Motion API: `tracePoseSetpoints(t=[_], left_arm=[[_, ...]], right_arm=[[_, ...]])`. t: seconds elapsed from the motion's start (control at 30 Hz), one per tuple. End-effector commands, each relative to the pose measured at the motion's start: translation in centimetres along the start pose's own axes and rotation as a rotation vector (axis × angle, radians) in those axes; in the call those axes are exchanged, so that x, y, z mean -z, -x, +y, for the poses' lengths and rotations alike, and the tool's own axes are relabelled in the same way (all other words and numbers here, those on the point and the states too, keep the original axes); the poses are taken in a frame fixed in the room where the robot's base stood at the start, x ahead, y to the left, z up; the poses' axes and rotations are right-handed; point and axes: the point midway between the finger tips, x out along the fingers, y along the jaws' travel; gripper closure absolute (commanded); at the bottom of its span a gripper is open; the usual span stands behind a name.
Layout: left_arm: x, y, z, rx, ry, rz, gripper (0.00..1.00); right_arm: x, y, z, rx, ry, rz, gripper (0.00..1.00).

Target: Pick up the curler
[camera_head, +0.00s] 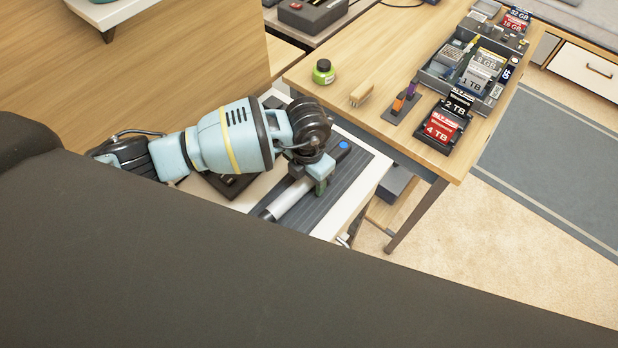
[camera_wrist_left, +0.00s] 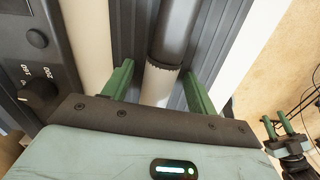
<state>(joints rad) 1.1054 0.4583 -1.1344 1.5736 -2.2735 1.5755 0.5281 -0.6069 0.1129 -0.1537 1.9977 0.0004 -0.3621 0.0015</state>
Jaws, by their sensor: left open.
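The curler (camera_head: 293,197) lies on a dark ribbed mat (camera_head: 347,182) on a small white table, with a silver barrel, a dark handle and a blue end. My left gripper (camera_head: 319,180) is over the curler's middle. In the left wrist view, the green fingers of my left gripper (camera_wrist_left: 160,75) are apart, one on each side of the curler (camera_wrist_left: 160,82), with gaps between. My right gripper (camera_wrist_left: 278,125) shows at the right of the left wrist view, its fingers apart and empty; it is not in the head view.
A black device with knobs (camera_wrist_left: 40,55) lies left of the mat. A wooden desk (camera_head: 345,72) stands behind, with a green jar (camera_head: 323,73), a wooden brush-like piece (camera_head: 361,94) and a drive rack (camera_head: 462,75). A large dark surface fills the front of the head view.

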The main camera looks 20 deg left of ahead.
Motion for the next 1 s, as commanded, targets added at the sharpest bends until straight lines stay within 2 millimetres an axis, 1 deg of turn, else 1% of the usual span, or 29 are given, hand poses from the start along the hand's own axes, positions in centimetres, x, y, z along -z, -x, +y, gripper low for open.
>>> tracePoseSetpoints(t=[0.17,0.2,0.63,0.87,1.0], left_arm=[[-0.01,-0.01,-0.01,0.000,0.000,-0.001,0.42],[-0.01,0.00,-0.01,0.000,0.000,-0.001,0.43],[0.01,0.01,0.00,0.000,0.000,0.000,0.99],[-0.05,0.12,0.00,0.000,0.000,-0.002,1.00],[-0.08,0.59,0.03,-0.001,0.000,-0.003,1.00]], right_arm=[[0.13,-0.04,-0.05,0.000,-0.003,0.002,0.64],[0.16,-0.06,-0.06,0.000,-0.003,0.003,0.64],[0.22,-0.26,0.00,-0.001,-0.002,0.004,0.64],[0.09,-0.26,0.00,-0.001,-0.002,0.002,0.64],[0.11,-0.24,0.00,-0.001,-0.002,0.002,0.64]])
